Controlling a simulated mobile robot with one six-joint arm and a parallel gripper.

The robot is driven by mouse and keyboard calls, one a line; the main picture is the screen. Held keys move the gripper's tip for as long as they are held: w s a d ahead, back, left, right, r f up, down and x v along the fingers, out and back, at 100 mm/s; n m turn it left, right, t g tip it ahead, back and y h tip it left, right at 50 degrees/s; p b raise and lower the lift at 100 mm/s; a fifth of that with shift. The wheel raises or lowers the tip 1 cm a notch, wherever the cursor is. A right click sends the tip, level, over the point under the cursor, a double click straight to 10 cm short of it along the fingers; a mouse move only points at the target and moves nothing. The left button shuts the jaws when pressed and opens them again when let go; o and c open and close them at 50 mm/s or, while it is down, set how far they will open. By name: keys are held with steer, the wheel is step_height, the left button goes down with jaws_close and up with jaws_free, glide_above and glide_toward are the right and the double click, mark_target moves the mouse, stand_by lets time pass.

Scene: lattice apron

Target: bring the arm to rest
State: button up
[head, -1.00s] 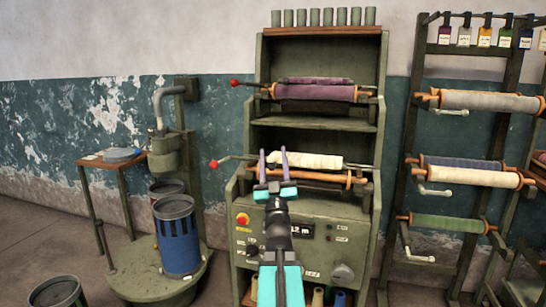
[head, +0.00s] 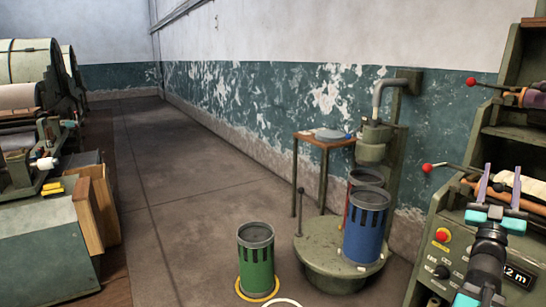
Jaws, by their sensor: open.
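My gripper (head: 499,188) is at the right of the head view, at the end of my black and turquoise arm. I cannot tell whether the fingers touch the machine.
A blue can (head: 365,236) stands on a round green base (head: 318,252). A green can (head: 256,262) stands on the floor in a yellow ring. A small table (head: 322,140) is by the wall. Machinery (head: 40,235) lines the left. The floor (head: 190,190) between is clear.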

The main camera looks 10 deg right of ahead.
steer(key=w+a+f+n+t+y+p, duration=0.1)
steer(key=w+a+f+n+y+p, duration=0.3)
steer(key=w+a+f, duration=0.6)
steer(key=w+a+f+t+y+p, duration=0.25)
steer(key=w+a+f+y, duration=0.4)
steer(key=w+a, duration=0.4)
steer(key=w+a+f+n+g+y+p, duration=0.1)
steer(key=w+a+f+g+y+p, duration=0.15)
steer(key=a+f, duration=0.9)
steer(key=w+a+f+n+g+y+p, duration=0.1)
steer(key=w+a+f+g+y+p, duration=0.2)
steer(key=a+f, duration=0.8)
steer(key=s+a+f+n+g+y+p, duration=0.15)
steer(key=s+a+f+g, duration=0.4)
steer(key=s+f, duration=0.55)
steer(key=s+a+f+n+g+y+p, duration=0.1)
steer(key=s+a+f+g+y, duration=0.35)
steer(key=f, duration=0.95)
steer(key=s+a+f+g, duration=0.1)
steer(key=s+g, duration=0.4)
steer(key=s, duration=0.8)
steer(key=s+a+f+g+h, duration=0.1)
steer(key=s+a+g, duration=0.2)
steer(key=s, duration=1.1)
steer(key=shift+f+m+g+h, duration=0.15)
steer(key=shift+m+g+h, duration=0.2)
steer(key=shift+g, duration=0.85)
